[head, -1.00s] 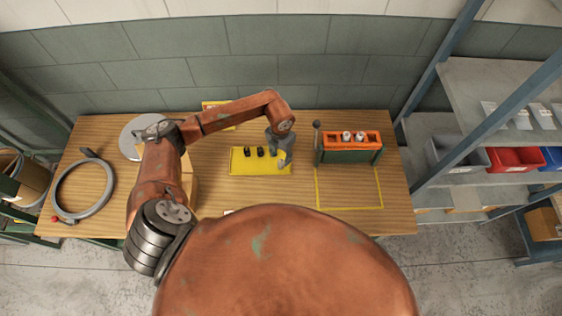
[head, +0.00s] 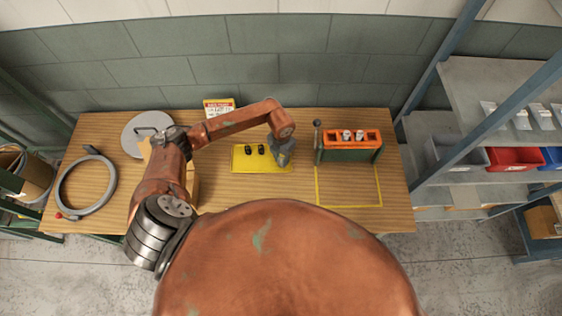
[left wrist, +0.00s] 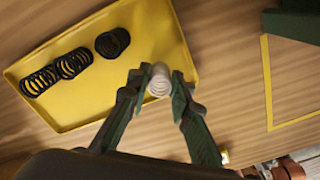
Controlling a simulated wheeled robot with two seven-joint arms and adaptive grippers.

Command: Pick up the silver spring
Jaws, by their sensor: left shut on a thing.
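The silver spring (left wrist: 159,81) is between the fingertips of my left gripper (left wrist: 157,88) in the left wrist view, with its coiled end facing the camera. The left gripper is shut on it. In the head view my left gripper (head: 282,156) is over the right end of the yellow tray (head: 237,166), and the spring is hidden there. I cannot tell whether the spring still touches the tray. Several black springs (left wrist: 74,63) lie on the tray (left wrist: 163,21), to the left of the gripper. My right gripper is not in view.
An orange and green rack (head: 337,155) holding pale pieces stands right of the tray, behind a yellow-taped square (head: 349,204). A grey ring (head: 66,206) and a round plate (head: 134,133) are on the left. A yellow sign (head: 217,107) stands behind. Shelves with bins (head: 514,160) are at right.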

